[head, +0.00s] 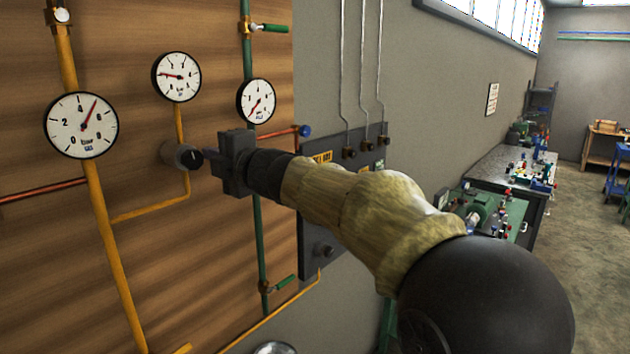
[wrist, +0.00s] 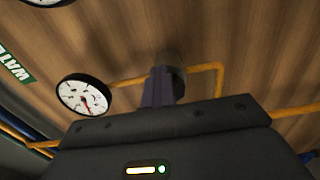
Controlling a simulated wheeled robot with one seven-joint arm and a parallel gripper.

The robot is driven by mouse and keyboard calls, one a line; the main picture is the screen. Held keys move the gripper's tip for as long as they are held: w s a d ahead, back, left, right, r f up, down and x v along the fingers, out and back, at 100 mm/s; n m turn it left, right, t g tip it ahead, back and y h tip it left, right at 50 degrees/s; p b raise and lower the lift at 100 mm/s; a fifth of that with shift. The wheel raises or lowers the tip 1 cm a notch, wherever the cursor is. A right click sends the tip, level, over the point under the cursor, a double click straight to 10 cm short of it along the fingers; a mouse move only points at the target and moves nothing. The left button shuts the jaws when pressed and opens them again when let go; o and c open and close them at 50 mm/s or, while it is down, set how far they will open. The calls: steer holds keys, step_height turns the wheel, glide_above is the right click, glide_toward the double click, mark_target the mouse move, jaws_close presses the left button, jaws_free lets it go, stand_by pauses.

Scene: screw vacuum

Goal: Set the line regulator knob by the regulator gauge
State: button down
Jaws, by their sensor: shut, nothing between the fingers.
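The regulator knob (head: 180,156), a grey cylinder with a dark face, sits on the yellow pipe on the wooden panel. The small white gauge (head: 176,77) is straight above it on the same pipe, its red needle pointing left. My gripper (head: 204,161) is shut and empty, its fingertips right in front of the knob's face. I cannot tell whether they touch it. In the wrist view the closed fingers (wrist: 160,88) overlap the knob (wrist: 176,78) and hide part of it. A white gauge (wrist: 84,95) shows to the left there.
A larger gauge (head: 82,125) hangs on the thick yellow pipe at left. Another gauge (head: 257,100) sits by the green pipe (head: 248,60), behind my gripper. A red pipe ends in a blue knob (head: 305,131). A grey box (head: 312,245) and a workbench (head: 490,163) are right.

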steer(key=shift+s+a+f+b, duration=0.15)
steer(key=shift+f+b, duration=0.5)
steer(key=shift+f, duration=0.35)
steer(key=shift+w+d, duration=0.3)
steer(key=shift+w, duration=0.05)
steer(key=v, duration=0.6)
steer(key=shift+b, duration=0.35)
steer(key=shift+f, duration=0.1)
